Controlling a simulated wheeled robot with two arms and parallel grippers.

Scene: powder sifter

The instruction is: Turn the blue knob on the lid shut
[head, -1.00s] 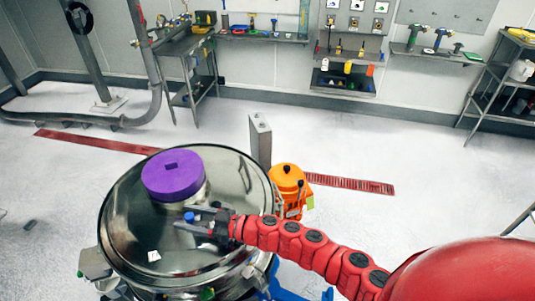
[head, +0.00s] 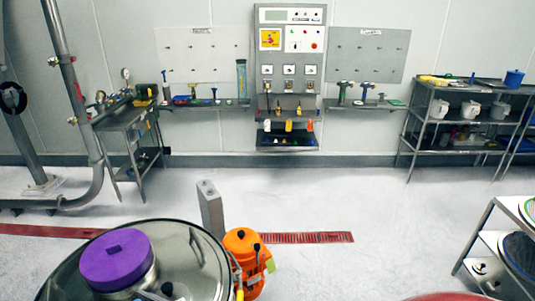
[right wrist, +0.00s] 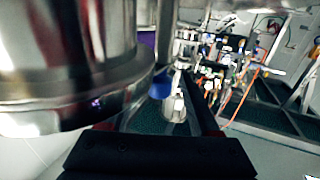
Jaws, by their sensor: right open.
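The blue knob (right wrist: 160,87) shows in the right wrist view, just beyond my right gripper (right wrist: 170,95). The gripper is open, with the knob seen between its dark fingers; I cannot tell whether either finger touches it. The steel lid (head: 70,285) is cut off at the bottom left of the head view, with a purple cap (head: 117,262) on it. The knob is not clearly visible there. A small dark part at the lower frame edge beside the cap may be my gripper. My left gripper is not in view.
An orange unit (head: 243,262) and a grey post (head: 210,208) stand right of the lid. A steel collar (right wrist: 70,95) fills the left of the wrist view, close to the gripper. White floor (head: 370,205) is open beyond; a rack (head: 490,250) stands at right.

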